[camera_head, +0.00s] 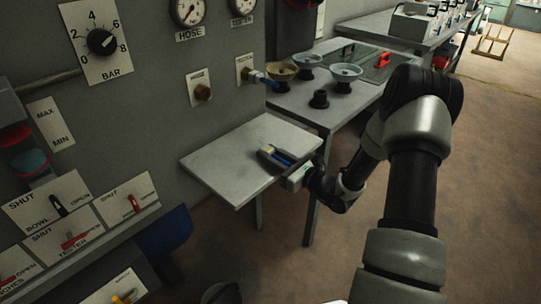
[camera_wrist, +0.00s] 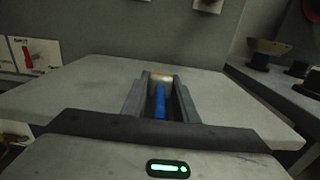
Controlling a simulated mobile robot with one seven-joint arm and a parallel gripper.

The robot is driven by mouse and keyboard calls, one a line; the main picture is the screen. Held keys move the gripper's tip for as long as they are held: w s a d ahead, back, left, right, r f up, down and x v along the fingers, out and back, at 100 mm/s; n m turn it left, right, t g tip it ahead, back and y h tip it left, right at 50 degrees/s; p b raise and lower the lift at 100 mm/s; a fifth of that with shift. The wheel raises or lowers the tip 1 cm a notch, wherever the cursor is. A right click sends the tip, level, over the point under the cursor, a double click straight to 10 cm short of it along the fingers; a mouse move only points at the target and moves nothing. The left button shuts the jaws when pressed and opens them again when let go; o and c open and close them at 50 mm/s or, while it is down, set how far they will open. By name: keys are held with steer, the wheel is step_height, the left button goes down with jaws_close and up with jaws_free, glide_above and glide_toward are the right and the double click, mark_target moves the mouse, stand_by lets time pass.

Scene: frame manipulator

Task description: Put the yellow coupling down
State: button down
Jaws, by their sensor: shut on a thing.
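My gripper (camera_head: 277,155) is low over the small grey side table (camera_head: 222,160), pointing toward the wall. In the wrist view my gripper (camera_wrist: 160,88) has its two dark fingers on either side of a slim piece. That piece has a blue body (camera_wrist: 160,104) and a pale yellow-tan end (camera_wrist: 160,75) at the fingertips; I take it for the yellow coupling. In the head view its yellowish end (camera_head: 268,149) shows between the fingers. The fingers hide its sides. I cannot tell whether it touches the table top.
The table top around my gripper is bare. A workbench (camera_head: 300,105) at the right bears several bowls on stands and a small black stand (camera_head: 319,98).

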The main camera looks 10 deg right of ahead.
steer(key=shift+f, duration=0.1)
steer(key=c, duration=1.8)
jaws_free()
steer(key=shift+f, duration=0.1)
steer(key=shift+c, duration=0.2)
steer(key=o, duration=0.4)
steer(key=shift+o, duration=0.2)
